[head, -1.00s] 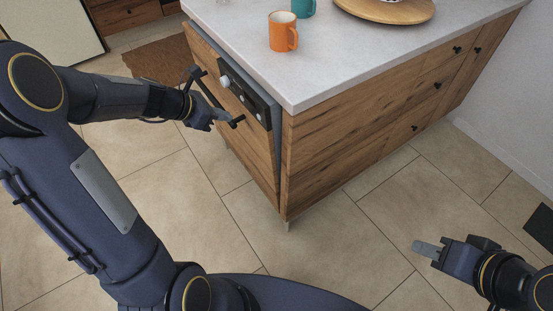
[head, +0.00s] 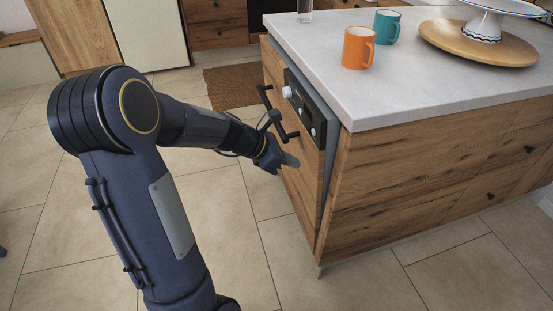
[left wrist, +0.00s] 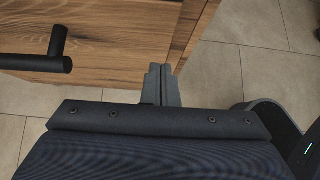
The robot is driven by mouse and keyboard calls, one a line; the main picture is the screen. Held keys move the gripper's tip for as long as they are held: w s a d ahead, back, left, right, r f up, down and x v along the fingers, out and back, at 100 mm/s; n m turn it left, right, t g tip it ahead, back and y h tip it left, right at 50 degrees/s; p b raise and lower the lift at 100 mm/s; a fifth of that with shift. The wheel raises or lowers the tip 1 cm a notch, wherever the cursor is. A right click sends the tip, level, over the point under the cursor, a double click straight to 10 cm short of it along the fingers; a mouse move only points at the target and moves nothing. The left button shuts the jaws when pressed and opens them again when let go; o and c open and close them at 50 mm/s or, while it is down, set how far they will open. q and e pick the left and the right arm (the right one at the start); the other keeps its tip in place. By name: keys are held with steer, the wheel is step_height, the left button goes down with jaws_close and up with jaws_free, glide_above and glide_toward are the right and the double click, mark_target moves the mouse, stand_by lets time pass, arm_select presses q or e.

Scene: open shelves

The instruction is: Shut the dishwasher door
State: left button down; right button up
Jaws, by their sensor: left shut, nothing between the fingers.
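The dishwasher door (head: 291,171) is a wooden front on the left side of the kitchen island, with a black control strip (head: 306,107) and a black bar handle (head: 276,115). The door stands nearly upright, and a grey edge shows between it and the island. My left gripper (head: 289,160) is shut and empty, close to the door front below the handle. In the left wrist view the shut fingers (left wrist: 161,84) lie by the edge of the wooden door (left wrist: 115,65), with the handle (left wrist: 50,52) at the left. I cannot tell whether they touch. My right gripper is out of view.
The island's pale countertop (head: 400,80) holds an orange mug (head: 357,48), a teal mug (head: 387,27) and a wooden board (head: 455,45) with a cake stand. A brown rug (head: 235,85) lies behind the arm. The tiled floor in front is clear.

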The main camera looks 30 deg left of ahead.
mark_target(316, 162)
arm_select(q)
steer(key=w+d, duration=0.2)
steer(key=w, duration=0.1)
steer(key=shift+w+d+r, duration=0.1)
steer(key=shift+d, duration=0.25)
